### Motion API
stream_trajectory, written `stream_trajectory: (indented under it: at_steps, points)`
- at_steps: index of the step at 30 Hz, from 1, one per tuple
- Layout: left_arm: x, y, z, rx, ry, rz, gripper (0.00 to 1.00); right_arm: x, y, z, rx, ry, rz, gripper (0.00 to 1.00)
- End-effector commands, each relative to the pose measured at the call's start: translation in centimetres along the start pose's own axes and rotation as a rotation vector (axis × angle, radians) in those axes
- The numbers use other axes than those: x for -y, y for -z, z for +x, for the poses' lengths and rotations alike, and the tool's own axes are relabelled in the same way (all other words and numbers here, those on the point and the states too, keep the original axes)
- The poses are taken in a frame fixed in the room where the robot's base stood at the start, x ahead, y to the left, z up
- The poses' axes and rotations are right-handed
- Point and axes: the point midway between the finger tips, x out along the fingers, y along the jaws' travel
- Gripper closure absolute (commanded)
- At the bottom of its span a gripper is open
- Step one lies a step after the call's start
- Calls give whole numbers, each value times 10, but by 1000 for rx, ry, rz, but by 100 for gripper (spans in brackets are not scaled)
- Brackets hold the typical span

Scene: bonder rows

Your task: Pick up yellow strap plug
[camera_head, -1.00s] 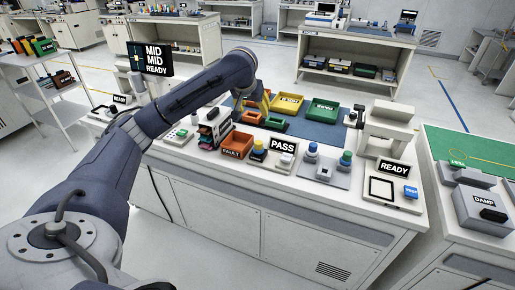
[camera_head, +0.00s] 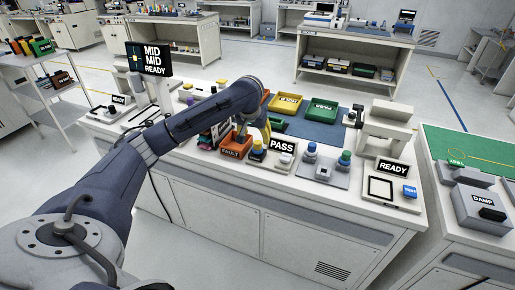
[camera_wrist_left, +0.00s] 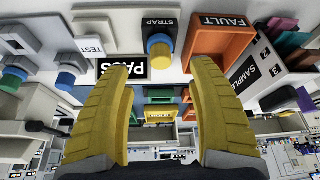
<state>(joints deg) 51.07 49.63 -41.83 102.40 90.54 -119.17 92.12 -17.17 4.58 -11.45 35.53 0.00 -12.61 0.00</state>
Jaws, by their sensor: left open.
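The yellow strap plug (camera_head: 257,145) stands upright on the near edge of the bench, between the orange fault tray and the PASS sign. In the left wrist view, which is upside down, its yellow cap (camera_wrist_left: 159,50) and blue collar sit below a dark STRAP-labelled block (camera_wrist_left: 161,20). My left gripper (camera_head: 266,135) is close above and behind the plug. In the wrist view its yellow fingers (camera_wrist_left: 158,66) are open and empty, with the plug showing between and beyond their tips, apart from them. My right gripper is out of view.
The orange fault tray (camera_head: 234,151) is left of the plug and the PASS sign (camera_head: 283,146) right. Blue and green plugs stand farther right. Yellow (camera_head: 288,103) and green (camera_head: 321,111) trays lie behind on a blue mat (camera_head: 318,131).

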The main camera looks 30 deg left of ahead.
Motion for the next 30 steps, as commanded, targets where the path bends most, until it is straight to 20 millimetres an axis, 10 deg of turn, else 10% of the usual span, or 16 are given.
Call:
stream_trajectory:
  at_steps: [30]
  points:
    - [1,0,86,0,0,0,41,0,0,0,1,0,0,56]
